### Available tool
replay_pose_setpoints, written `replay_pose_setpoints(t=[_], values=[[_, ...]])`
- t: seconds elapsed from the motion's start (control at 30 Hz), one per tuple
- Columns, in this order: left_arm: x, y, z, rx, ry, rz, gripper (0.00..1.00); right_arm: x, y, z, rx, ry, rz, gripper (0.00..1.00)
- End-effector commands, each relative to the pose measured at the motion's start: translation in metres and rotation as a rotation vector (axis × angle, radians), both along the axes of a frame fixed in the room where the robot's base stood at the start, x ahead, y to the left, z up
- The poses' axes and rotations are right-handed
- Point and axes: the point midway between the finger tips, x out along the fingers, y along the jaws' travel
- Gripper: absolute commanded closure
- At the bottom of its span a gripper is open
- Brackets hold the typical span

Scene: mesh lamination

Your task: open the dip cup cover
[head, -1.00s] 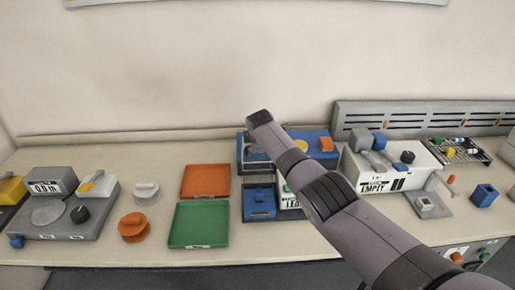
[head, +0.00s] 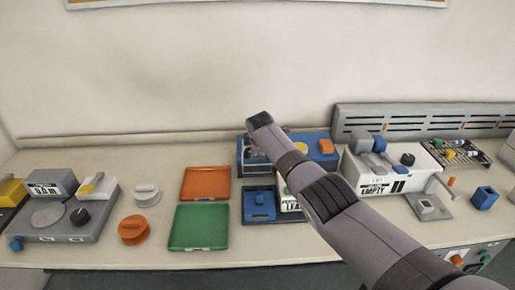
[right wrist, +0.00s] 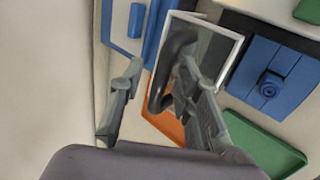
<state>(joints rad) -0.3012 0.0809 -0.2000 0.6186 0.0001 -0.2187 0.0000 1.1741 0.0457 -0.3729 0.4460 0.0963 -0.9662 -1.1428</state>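In the right wrist view, a panel with a pale frame and dark pane (right wrist: 222,47) stands tilted, with a curved black handle (right wrist: 158,85) on it. It looks like the dip cup cover, but I cannot be sure. My right gripper (right wrist: 160,68) is open, its two fingers well apart on either side of the handle. The handle is nearer the right-hand finger; I cannot tell whether they touch. In the head view, my right arm reaches over the blue station (head: 318,147) and hides part of it. My left gripper is not in view.
A blue lidded box (head: 259,203) stands in front of the blue station. An orange tray (head: 206,182) and a green tray (head: 199,227) lie to its left. A white machine (head: 392,165) marked EMPTY stands to the right. The wall rises close behind the bench.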

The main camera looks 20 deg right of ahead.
Motion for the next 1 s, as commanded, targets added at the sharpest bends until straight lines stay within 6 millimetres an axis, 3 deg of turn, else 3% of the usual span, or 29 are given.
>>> replay_pose_setpoints(t=[0.4,1.0], values=[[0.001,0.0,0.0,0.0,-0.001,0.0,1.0,-0.015,0.003,0.018,0.001,-0.001,0.001,0.69],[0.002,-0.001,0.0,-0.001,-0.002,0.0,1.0,-0.067,0.016,0.088,0.0,-0.002,0.0,0.69]])
